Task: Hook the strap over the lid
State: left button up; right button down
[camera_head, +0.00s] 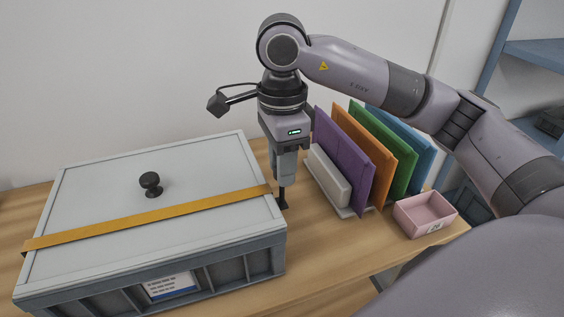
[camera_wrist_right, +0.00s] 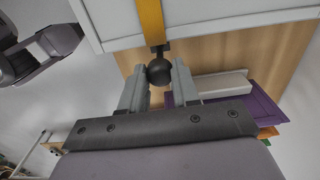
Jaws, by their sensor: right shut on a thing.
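The strap (camera_head: 150,219) is a flat yellow band across the grey lid (camera_head: 100,200) of a box, from its left edge to its right edge, in front of the black knob (camera_head: 151,183). In the right wrist view the strap (camera_wrist_right: 152,22) ends in a black ball (camera_wrist_right: 159,71) just beyond the lid's edge. My right gripper (camera_head: 282,182) points down beside the box's right side. Its fingers (camera_wrist_right: 159,80) are shut on the ball. What the strap's left end is fixed to is hidden.
Upright purple (camera_head: 342,158), orange, green and blue panels stand in a rack right of my gripper. A pink open tray (camera_head: 425,212) is at the table's right. The box (camera_head: 215,271) has a white label in front. Bare table lies between box and tray.

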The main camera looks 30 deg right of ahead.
dwell(0.3)
jog(key=c, duration=0.8)
grip_release()
jog(key=shift+o, duration=0.2)
notch_tip(320, 180, up, 6)
jog(key=shift+r+p, duration=0.1)
jog(key=shift+p, duration=0.4)
jog(key=shift+r, duration=0.45)
